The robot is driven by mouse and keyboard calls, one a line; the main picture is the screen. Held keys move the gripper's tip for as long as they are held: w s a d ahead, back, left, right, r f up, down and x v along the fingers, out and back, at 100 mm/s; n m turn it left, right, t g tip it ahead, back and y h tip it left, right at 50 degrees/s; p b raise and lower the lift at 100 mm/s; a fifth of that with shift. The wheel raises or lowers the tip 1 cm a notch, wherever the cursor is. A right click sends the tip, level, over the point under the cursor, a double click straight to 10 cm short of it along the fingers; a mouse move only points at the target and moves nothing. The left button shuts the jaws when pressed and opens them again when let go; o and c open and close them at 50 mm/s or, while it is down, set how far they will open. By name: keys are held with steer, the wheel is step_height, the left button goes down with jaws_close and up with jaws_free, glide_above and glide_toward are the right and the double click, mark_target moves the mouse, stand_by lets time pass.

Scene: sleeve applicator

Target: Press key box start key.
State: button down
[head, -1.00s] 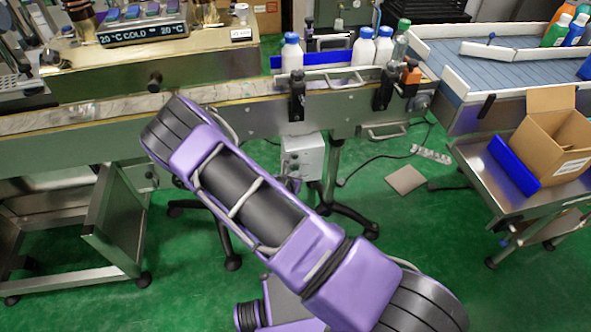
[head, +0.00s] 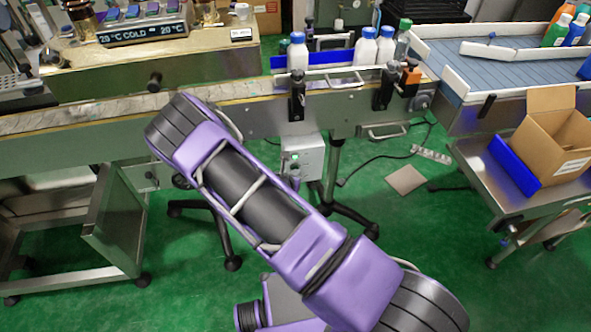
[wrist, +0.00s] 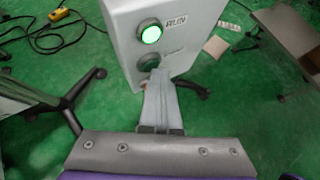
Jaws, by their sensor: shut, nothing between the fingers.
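The key box (head: 312,160) is a pale grey box hung below the conveyor's front side. In the wrist view the key box (wrist: 185,30) fills the top middle. A round lamp (wrist: 151,33) marked RUN glows bright green on its face. Below it is a dark green round key (wrist: 148,59), its label too blurred to read, which I take for the start key. My gripper (wrist: 159,74) is shut and empty, its tips at the lower edge of this key and partly covering it. Whether they touch it I cannot tell. In the head view my arm hides most of the gripper.
White bottles (head: 297,55) with blue caps stand on the conveyor (head: 230,115) above the box. Stand legs and a caster (head: 232,264) are close below. A cable and power strip (head: 430,154) lie on the green floor. A side cart (head: 480,170) stands right.

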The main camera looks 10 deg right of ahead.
steer(key=shift+s+p, duration=0.35)
steer(key=shift+s, duration=0.5)
steer(key=shift+s+p, duration=0.85)
steer(key=shift+s, duration=1.65)
steer(key=shift+r, duration=0.1)
